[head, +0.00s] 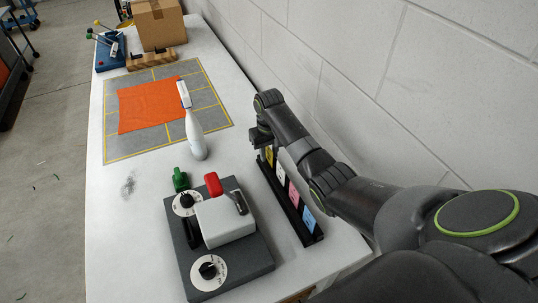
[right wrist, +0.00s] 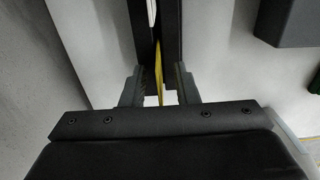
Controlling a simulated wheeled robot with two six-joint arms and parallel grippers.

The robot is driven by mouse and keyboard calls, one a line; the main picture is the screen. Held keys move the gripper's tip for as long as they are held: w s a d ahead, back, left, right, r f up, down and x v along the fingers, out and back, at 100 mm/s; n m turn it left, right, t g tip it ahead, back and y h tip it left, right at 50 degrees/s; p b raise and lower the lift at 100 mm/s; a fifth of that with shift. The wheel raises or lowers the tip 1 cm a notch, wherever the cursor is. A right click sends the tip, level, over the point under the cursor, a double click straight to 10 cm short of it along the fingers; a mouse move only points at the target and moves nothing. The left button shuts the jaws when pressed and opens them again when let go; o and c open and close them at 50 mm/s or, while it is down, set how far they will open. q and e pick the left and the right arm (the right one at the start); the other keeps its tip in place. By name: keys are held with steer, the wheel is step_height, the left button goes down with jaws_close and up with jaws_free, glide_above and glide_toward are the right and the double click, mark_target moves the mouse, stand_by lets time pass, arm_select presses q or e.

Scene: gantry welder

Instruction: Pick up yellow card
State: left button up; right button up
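The yellow card (head: 269,154) stands upright at the far end of a black card rack (head: 312,239) by the wall. In the right wrist view the yellow card (right wrist: 159,78) shows edge-on as a thin strip between the two fingers. My right gripper (head: 261,139) is over the far end of the rack. Its fingers (right wrist: 158,85) are apart, one on each side of the card, with a gap visible on both sides. My left gripper is not in view.
White, pink (head: 293,195) and blue (head: 308,220) cards stand nearer in the rack. A grey control box (head: 256,262) with knobs is left of it. A white bottle (head: 196,137), an orange cloth (head: 148,105) and a cardboard box (head: 158,25) lie farther back. The wall is close on the right.

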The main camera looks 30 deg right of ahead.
steer(key=shift+c, duration=0.3)
jaws_close()
steer(key=shift+r, duration=0.1)
